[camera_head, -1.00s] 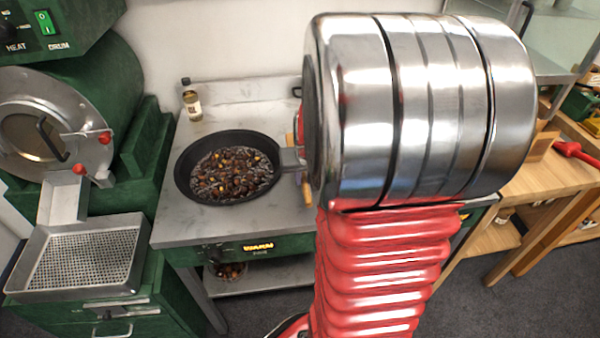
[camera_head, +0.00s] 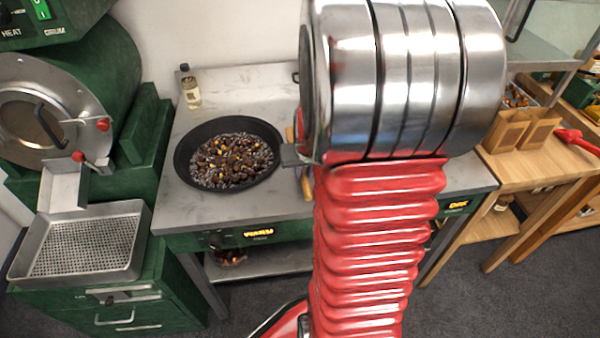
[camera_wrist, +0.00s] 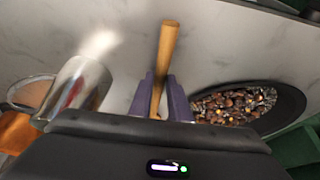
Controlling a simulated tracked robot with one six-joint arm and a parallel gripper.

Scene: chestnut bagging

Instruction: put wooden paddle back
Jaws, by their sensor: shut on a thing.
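The wooden paddle (camera_wrist: 168,52) shows in the wrist view as a light brown handle, standing up between the two purple fingers of my gripper (camera_wrist: 162,98). My gripper is shut on it. The paddle's other end is hidden behind the gripper body.
A black pan (camera_head: 180,165) of chestnuts sits on the steel counter (camera_head: 185,215); it also shows in the wrist view (camera_wrist: 291,105). A small bottle (camera_head: 191,88) stands behind it. A shiny metal cylinder (camera_wrist: 78,88) is left of my gripper. Wooden holders (camera_head: 507,132) stand on the right table.

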